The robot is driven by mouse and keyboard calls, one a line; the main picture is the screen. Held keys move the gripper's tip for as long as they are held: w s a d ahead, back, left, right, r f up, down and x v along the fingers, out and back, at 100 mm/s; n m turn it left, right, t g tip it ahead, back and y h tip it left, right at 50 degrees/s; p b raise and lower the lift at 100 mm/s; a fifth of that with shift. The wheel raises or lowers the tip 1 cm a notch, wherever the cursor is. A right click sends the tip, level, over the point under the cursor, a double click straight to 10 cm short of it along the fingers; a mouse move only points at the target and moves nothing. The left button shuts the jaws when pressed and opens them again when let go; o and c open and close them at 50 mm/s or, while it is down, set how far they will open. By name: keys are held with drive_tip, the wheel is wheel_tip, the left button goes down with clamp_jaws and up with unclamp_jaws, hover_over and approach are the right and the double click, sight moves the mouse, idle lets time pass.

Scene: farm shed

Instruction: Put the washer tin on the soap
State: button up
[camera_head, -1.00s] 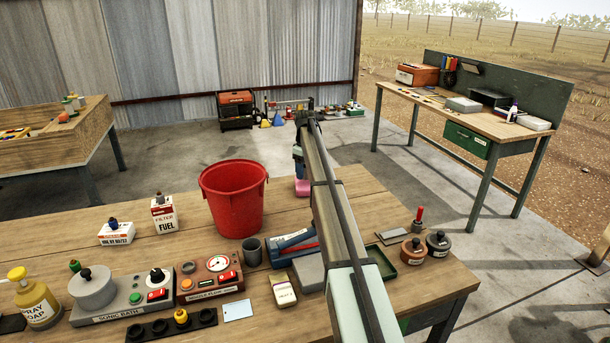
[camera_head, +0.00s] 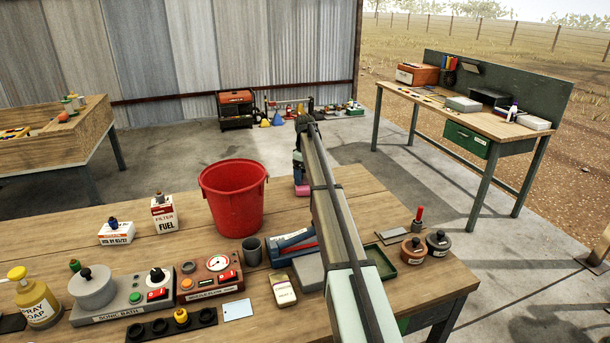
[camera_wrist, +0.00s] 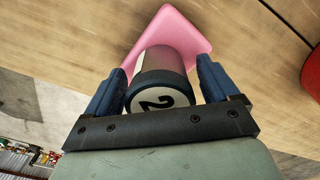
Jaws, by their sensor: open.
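The tin appears to stand on the soap, though the contact is hard to see. My gripper (camera_wrist: 162,66) is open, with a blue finger on each side of the tin. In the head view, my gripper (camera_head: 299,172) is low over the bench behind my arm, and the soap (camera_head: 302,190) shows as a small pink patch below it.
A red bucket (camera_head: 233,205) stands close left of my gripper; its side also shows at the wrist view's upper right (camera_wrist: 290,20). A grey cup (camera_head: 252,251), a blue tool holder (camera_head: 292,245) and a green tray (camera_head: 381,262) are nearer. Bare wood surrounds the soap.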

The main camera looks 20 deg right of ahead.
wheel_tip(320, 180, up, 12)
drive_tip(key=shift+r, duration=0.2)
idle(0.5)
